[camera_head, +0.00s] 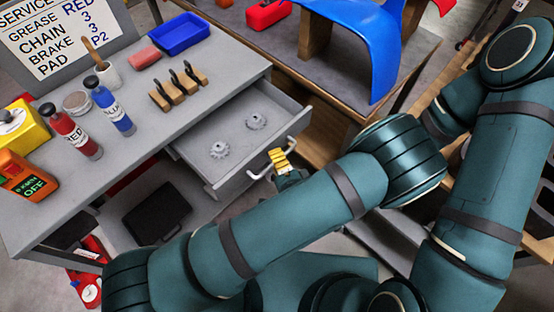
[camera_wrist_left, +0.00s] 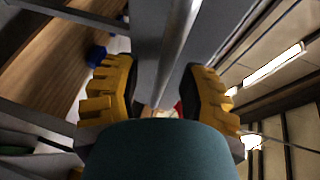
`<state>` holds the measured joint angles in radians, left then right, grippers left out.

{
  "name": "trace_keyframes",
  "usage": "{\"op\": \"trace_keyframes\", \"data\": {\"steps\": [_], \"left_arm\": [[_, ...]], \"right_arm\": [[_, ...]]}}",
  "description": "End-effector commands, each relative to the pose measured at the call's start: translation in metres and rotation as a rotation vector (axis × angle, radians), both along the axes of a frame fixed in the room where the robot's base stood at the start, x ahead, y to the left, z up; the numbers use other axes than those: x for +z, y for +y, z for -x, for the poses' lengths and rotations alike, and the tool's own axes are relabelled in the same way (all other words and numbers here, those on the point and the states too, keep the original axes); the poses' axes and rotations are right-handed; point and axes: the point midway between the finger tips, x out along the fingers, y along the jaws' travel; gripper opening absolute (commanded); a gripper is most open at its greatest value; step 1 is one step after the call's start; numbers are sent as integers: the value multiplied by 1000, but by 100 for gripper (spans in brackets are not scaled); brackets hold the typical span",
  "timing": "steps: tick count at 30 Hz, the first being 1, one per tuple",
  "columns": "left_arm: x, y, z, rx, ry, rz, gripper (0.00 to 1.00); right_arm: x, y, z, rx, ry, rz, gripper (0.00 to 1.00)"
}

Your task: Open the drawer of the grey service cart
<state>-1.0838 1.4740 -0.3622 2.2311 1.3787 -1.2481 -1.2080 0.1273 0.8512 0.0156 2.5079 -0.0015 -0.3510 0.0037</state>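The grey service cart (camera_head: 135,105) stands at the left with its drawer (camera_head: 232,150) pulled out. Two small grey gears (camera_head: 219,150) (camera_head: 257,121) lie in the drawer. The drawer's light bar handle (camera_head: 257,174) is on its front. My left gripper (camera_head: 279,160) is at this handle, its yellow fingers partly hidden by my arm. In the left wrist view the handle bar (camera_wrist_left: 178,50) runs between the two yellow fingers of my left gripper (camera_wrist_left: 160,97), which stand apart with gaps beside the bar. My right gripper is not in view.
The cart top holds a red bottle (camera_head: 72,133), a blue bottle (camera_head: 113,108), a blue tray (camera_head: 180,34), a wooden tool block (camera_head: 178,90) and a sign (camera_head: 65,35). A black case (camera_head: 157,212) lies on the lower shelf.

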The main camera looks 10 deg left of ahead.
Motion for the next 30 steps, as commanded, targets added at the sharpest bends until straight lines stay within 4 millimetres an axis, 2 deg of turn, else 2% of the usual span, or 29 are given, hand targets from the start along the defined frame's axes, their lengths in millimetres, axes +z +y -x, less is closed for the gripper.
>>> {"op": "trace_keyframes", "data": {"steps": [7, 11, 17, 19, 20, 21, 30], "left_arm": [[1, 1, 0, 1, -1, -1, 41], [8, 0, 0, 1, -2, 1, 41], [37, 0, 0, 1, -4, 2, 41], [51, 0, 0, 1, -7, 2, 52], [56, 1, 0, 2, -7, 1, 52], [63, 0, -1, 2, -9, 3, 41], [96, 0, 0, 0, -2, 0, 41]], "right_arm": [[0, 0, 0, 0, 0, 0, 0], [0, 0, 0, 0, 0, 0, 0], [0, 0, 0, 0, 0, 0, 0], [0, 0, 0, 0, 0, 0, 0], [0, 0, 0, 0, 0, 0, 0], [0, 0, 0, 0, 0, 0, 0], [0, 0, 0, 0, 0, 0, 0]]}}
